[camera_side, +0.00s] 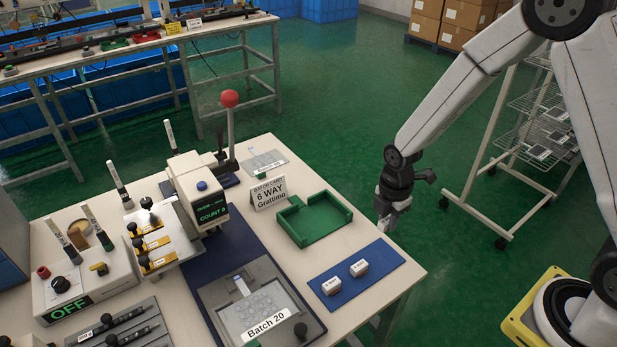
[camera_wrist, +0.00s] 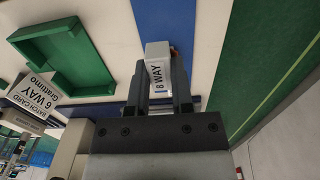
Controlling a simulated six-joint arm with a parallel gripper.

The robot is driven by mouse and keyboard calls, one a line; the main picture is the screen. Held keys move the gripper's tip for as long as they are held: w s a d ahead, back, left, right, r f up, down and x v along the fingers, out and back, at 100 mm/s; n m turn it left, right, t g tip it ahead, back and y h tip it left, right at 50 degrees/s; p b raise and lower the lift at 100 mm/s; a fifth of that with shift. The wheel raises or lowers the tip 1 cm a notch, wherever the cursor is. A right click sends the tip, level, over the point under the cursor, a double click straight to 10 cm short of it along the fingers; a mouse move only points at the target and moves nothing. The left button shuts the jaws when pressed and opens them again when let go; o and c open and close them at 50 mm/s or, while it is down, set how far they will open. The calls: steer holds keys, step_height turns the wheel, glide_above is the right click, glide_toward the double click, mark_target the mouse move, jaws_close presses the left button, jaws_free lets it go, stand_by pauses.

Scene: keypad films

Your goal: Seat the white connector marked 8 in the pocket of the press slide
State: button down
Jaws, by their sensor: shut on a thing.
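The white connector (camera_wrist: 158,58) is held between the two dark fingers of my gripper (camera_wrist: 161,82) in the wrist view, its label reading 8 WAY. In the side view my gripper (camera_side: 386,218) hangs just beyond the table's right edge, above and right of the blue mat (camera_side: 378,259). The press (camera_side: 195,188), with a red-knobbed lever and a COUNT display, stands left of centre. In front of it a grey slide (camera_side: 215,312) lies on a dark blue base, with a narrow pale slot, a clear film and a Batch 20 label. I cannot tell which recess is the pocket.
Two white connectors (camera_side: 358,268) (camera_side: 330,286) lie on the blue mat, labels too small to read. A green open tray (camera_side: 318,222) and a batch card (camera_side: 268,193) reading 6 WAY Grattimo stand behind it. A control box (camera_side: 75,288) showing OFF is at left.

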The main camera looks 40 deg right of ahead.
steer(key=w+a, duration=0.6)
steer(key=a, duration=0.1)
glide_above(238, 280)
steer(key=shift+r, duration=0.4)
steer(key=shift+f, duration=0.1)
steer(key=shift+f, duration=2.75)
steer(key=shift+f, duration=1.25)
steer(key=shift+c, duration=2.1)
jaws_free()
